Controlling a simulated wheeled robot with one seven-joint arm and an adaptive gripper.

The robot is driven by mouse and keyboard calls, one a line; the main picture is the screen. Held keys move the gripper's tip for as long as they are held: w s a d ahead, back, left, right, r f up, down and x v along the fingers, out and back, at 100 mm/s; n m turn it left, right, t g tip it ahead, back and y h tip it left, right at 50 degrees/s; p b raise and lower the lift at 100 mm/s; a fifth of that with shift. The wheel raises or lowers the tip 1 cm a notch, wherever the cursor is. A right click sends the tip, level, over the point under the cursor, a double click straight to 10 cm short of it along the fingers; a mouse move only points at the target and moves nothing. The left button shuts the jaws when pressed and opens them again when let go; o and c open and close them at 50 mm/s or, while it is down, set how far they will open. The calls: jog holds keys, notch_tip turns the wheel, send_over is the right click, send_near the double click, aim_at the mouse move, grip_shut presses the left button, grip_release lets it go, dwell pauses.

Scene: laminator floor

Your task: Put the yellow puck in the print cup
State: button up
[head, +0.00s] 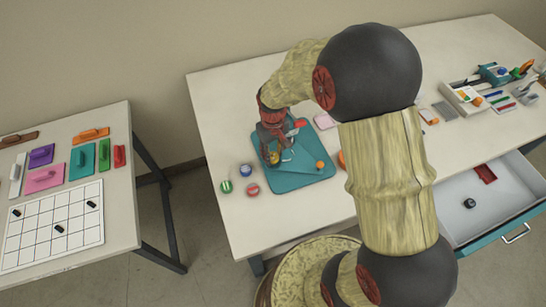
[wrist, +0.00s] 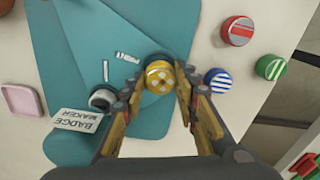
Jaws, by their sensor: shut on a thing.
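The yellow puck (wrist: 160,77), with a pale pattern on its top, is between the fingertips of my gripper (wrist: 159,86), which is shut on it. A dark round rim (wrist: 155,58) shows just behind the puck, beside a small white label (wrist: 127,56) that seems to read "PRINT". This rim looks like the print cup, mostly hidden by the puck. I cannot tell whether the puck is above it or in it. In the head view my gripper (head: 272,152) is low over the teal badge maker base (head: 296,182).
A red striped puck (wrist: 237,31), a blue striped puck (wrist: 218,81) and a green striped puck (wrist: 271,67) stand beside the base. A "BADGE MAKER" sign (wrist: 82,121) is near my left finger. A pink tray (wrist: 20,100) lies left. A drawer (head: 490,205) is open.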

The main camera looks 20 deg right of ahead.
jog(key=shift+f, duration=0.8)
jog(key=shift+f, duration=0.2)
jog(key=o, duration=1.1)
